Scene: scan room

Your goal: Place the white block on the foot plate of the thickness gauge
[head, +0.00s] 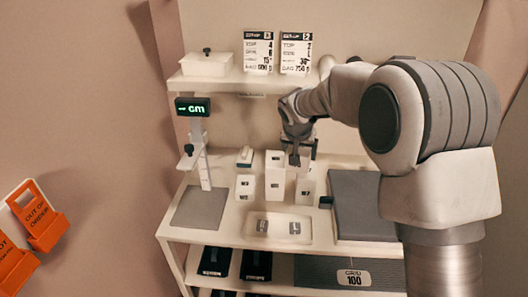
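The thickness gauge (202,165) stands at the left of the table, an upright white post with a green-lit display reading "cm" on top. A grey foot plate (198,210) lies at its base, and nothing is on it. Several white blocks stand in the middle of the table: a left one (244,188), a middle one (275,185) and a right one (306,191), each with a small dark label. My gripper (294,162) points down just above and behind the middle and right blocks. Its fingers are small and dark, and whether they touch or hold anything is unclear.
A pale tray (278,242) with two grey pads lies at the table's front. A dark grey slab (358,207) covers the right side. A shelf (240,83) above carries a lidded white box (207,66) and two sign cards (258,52). Dark items sit on the lower shelf.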

